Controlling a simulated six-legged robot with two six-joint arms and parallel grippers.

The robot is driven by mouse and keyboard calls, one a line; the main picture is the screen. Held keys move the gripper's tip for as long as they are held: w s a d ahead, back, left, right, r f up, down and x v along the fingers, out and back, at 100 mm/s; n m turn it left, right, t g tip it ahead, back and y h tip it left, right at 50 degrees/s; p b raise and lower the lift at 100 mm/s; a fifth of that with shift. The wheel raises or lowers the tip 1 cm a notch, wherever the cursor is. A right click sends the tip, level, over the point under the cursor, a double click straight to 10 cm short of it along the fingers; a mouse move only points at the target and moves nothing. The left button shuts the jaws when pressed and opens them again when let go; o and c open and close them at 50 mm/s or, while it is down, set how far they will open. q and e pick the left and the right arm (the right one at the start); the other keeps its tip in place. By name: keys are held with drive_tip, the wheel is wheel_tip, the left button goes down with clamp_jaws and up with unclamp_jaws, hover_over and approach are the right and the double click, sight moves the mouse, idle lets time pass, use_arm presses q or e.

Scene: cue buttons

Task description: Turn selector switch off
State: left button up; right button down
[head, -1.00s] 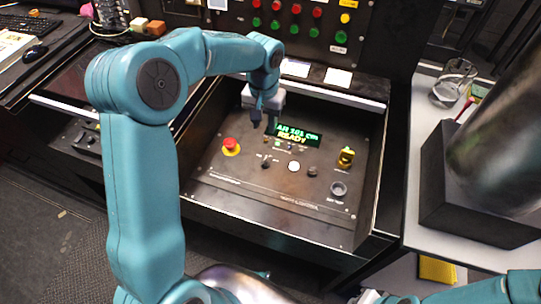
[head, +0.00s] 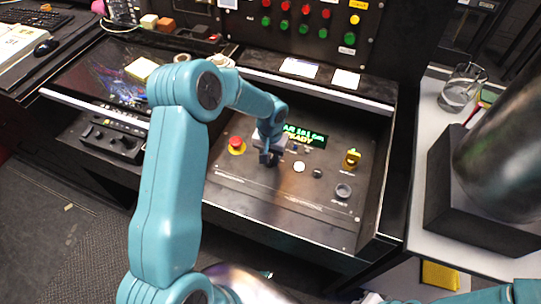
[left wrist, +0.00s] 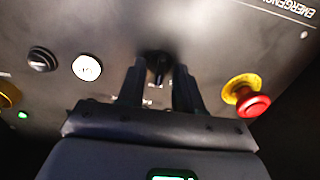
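The selector switch, a small black knob (left wrist: 158,65) on the dark sloped panel, shows in the left wrist view between my left gripper's two dark fingers (left wrist: 158,88). Narrow gaps seem to show on both sides of the knob, so the fingers look open around it, not closed on it. In the head view my left gripper (head: 268,159) is low over the panel, left of the white button (head: 299,167), and hides the switch. The knob's pointer setting is not clear. My right gripper is not in view; only part of a teal arm shows at the bottom right.
A red emergency button (head: 236,143) on a yellow base is close to the left of the gripper. A second black knob (head: 317,173), a yellow key switch (head: 352,158) and a lit green display (head: 312,137) are to the right.

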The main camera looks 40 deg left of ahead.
use_arm(q)
clamp_jaws()
drive_tip(key=shift+f+n+b, duration=0.15)
drive_tip(key=shift+n+b, duration=0.35)
drive_tip(key=shift+b, duration=0.35)
drive_tip(key=n+b, duration=0.4)
drive_tip(key=shift+r+n+b, duration=0.2)
drive_tip(key=shift+n+b, duration=1.5)
drive_tip(key=shift+n, duration=0.3)
drive_tip(key=shift+w, duration=0.1)
